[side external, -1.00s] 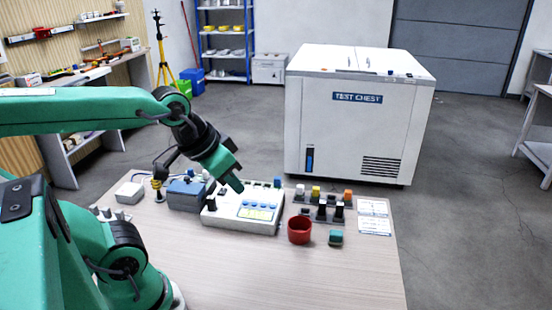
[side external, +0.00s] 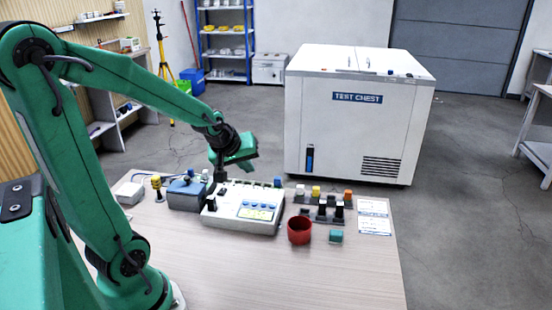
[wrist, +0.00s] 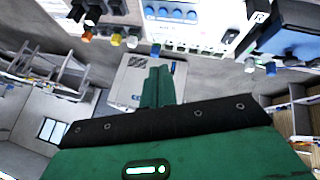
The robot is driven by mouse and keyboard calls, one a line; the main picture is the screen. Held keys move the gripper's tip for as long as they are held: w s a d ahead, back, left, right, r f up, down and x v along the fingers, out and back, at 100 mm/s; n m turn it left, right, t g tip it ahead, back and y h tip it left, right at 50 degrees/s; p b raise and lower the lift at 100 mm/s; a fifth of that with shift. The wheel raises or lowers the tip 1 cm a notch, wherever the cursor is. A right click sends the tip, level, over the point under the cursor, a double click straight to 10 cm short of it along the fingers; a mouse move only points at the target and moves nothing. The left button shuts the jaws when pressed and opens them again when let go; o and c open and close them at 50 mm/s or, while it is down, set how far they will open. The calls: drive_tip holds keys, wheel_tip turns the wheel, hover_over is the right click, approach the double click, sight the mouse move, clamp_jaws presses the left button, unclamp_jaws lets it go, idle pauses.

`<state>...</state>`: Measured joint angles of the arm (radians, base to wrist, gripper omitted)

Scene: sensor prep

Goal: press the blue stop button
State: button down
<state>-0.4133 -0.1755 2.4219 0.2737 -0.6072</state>
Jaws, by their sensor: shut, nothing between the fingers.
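The buttons also show at the top of the wrist view (wrist: 170,13). A separate blue cap (side external: 277,181) stands behind the box's right end; it also shows in the wrist view (wrist: 155,49). Another blue cap (side external: 190,173) is at the back left. I cannot tell which is the stop button. My gripper (side external: 252,153) is above the box's back edge, tilted outward, touching nothing. In the wrist view its green fingers (wrist: 158,70) are together and empty.
A red cup (side external: 299,231) and a teal block (side external: 336,237) stand right of the box. White, yellow and orange caps (side external: 316,191) stand on black holders behind them. A blue-grey box (side external: 186,195) is at left. The table front is clear.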

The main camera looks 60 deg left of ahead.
sight(245, 204)
drive_tip(key=a+n, duration=0.1)
drive_tip(key=a+f, duration=0.1)
drive_tip(key=a+f+n, duration=0.1)
drive_tip(key=a, duration=0.1)
drive_tip(key=shift+w+f+n+y, duration=0.25)
drive_tip(key=shift+w+n+y, duration=0.05)
drive_tip(key=shift+w, duration=0.05)
drive_tip(key=shift+f, duration=0.1)
drive_tip(key=shift+f, duration=4.3)
drive_tip(key=shift+f, duration=0.8)
drive_tip(key=shift+r, duration=0.8)
drive_tip(key=shift+r, duration=0.1)
drive_tip(key=shift+r, duration=2.45)
